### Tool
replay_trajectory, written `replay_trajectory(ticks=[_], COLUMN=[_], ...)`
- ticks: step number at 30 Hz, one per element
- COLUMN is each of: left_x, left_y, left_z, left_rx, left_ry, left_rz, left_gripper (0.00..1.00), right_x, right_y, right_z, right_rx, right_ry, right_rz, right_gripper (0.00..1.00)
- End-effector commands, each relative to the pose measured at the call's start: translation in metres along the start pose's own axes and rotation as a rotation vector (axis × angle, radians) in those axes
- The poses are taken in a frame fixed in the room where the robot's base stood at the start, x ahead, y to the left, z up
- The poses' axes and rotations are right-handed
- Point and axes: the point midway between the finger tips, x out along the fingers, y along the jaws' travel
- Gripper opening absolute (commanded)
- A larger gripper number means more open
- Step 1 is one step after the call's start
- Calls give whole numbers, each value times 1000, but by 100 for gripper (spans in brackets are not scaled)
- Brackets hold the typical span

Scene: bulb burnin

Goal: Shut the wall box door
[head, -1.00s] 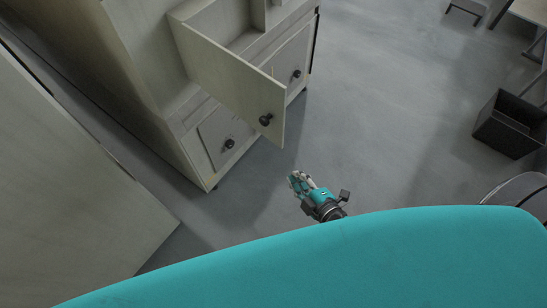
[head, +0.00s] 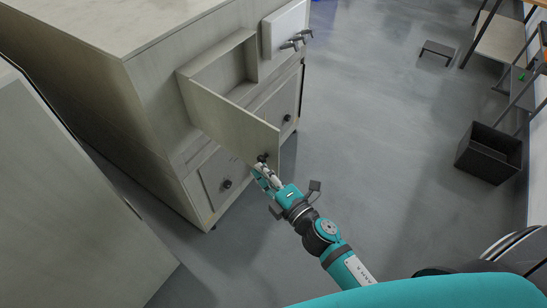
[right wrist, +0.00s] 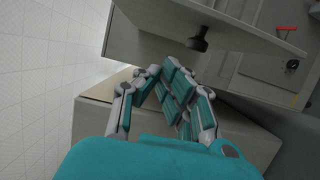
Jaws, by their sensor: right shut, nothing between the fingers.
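The wall box door (head: 228,115) stands swung open from the box (head: 232,68) on the cabinet's side, hinged at its left. Its dark round knob (head: 262,157) is near the door's free edge. My right gripper (head: 261,172) is just in front of and below the knob, fingers pointing toward it. In the head view I cannot tell whether they touch. In the right wrist view the knob (right wrist: 199,40) sticks out from the door panel (right wrist: 225,20), beyond the fingers (right wrist: 163,75), which are shut and empty. My left gripper is not in view.
Below the box, lower panels with dark knobs (head: 227,184) are closed. A white box (head: 285,28) with grey levers is right of it. Another cabinet (head: 70,200) stands at left. A black bin (head: 488,153) is on the floor at right. Open floor (head: 380,110) lies between.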

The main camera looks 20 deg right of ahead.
Motion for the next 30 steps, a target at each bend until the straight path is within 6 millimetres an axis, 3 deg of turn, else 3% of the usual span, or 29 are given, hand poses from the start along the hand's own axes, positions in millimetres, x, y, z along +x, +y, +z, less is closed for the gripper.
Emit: replay_trajectory(ticks=[1, 6, 23, 30], left_x=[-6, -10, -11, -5], left_y=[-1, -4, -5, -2], left_z=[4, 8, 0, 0], left_rx=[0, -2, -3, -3], left_ry=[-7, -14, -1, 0], left_rz=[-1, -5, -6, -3], left_gripper=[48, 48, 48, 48], right_x=[1, 5, 7, 9], right_y=[2, 1, -1, -2], right_z=[12, 31, 40, 56], right_rx=[-4, 0, -1, -6], right_ry=[-4, -3, 1, 45], right_rz=[-3, -1, -1, -1], right_gripper=[0, 0, 0, 0])
